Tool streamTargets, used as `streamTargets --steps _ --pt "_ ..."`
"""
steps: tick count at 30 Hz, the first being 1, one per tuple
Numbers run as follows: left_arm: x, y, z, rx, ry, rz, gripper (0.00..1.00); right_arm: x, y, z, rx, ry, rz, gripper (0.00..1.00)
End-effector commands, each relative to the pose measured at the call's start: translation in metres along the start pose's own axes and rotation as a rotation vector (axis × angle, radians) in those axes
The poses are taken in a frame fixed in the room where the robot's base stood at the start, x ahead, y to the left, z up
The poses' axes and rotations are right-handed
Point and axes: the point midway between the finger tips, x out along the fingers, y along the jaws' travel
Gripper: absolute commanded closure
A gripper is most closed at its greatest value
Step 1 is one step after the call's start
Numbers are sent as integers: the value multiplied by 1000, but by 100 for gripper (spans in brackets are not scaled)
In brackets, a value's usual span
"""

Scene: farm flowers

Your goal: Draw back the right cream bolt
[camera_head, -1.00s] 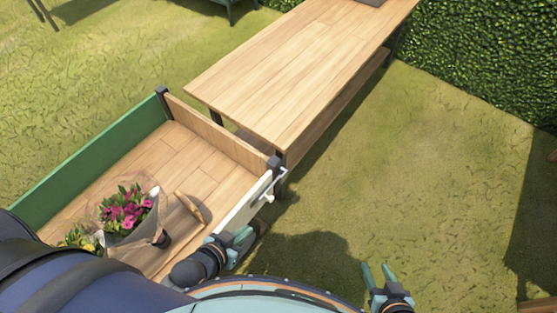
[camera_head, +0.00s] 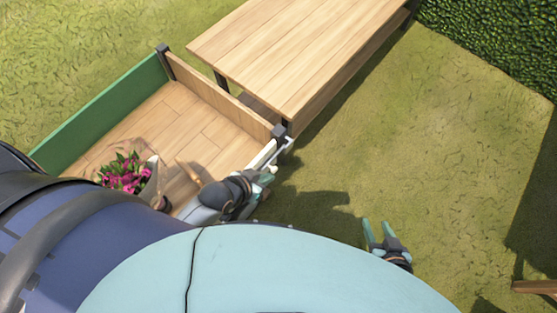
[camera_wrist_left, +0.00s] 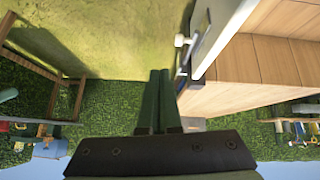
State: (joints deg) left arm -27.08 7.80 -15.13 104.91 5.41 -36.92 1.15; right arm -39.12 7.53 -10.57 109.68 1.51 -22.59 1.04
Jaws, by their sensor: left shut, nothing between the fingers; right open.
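The cream bolt (camera_head: 272,169) sits on the outer face of the cart's pale right side panel, near the dark corner post (camera_head: 279,131). The left wrist view also shows a pale bolt knob (camera_wrist_left: 180,40) sticking out from the white panel (camera_wrist_left: 218,32). My left gripper (camera_head: 264,180) is shut and empty, close beside the bolt; in the head view I cannot tell whether they touch. In the left wrist view its shut fingers (camera_wrist_left: 159,78) are below the knob, apart from it in the picture. My right gripper (camera_head: 375,232) is open and empty over the grass.
The wooden cart bed (camera_head: 205,125) has a green side (camera_head: 100,112) and holds a bouquet with pink flowers (camera_head: 125,173). A wooden table (camera_head: 290,50) stands against the cart's far end. A hedge (camera_head: 490,40) is at the back right.

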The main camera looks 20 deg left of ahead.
Motion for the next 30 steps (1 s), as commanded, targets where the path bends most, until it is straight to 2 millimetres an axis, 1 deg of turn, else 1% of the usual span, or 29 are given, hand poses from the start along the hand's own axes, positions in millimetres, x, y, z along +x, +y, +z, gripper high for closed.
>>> streamTargets --steps 1,3,6,9,13,18,22,30 --pt "18 5 -13 17 -34 22 100 4 0 4 0 0 0 50" --pt "35 13 -25 42 -113 54 100 7 1 8 0 0 0 50" --pt "52 20 -43 95 -232 85 100 11 1 12 0 1 0 50" --pt "60 22 -62 158 -355 94 100 15 1 15 0 2 0 50" --pt "57 15 -86 239 -505 75 100 20 2 19 0 2 1 50" --pt "43 2 -111 307 -647 31 100 23 2 22 0 3 1 50" --pt "35 -3 -120 330 -702 9 100 24 2 23 0 3 1 50" --pt "32 -5 -122 335 -719 3 100 24 2 23 -1 4 1 50"
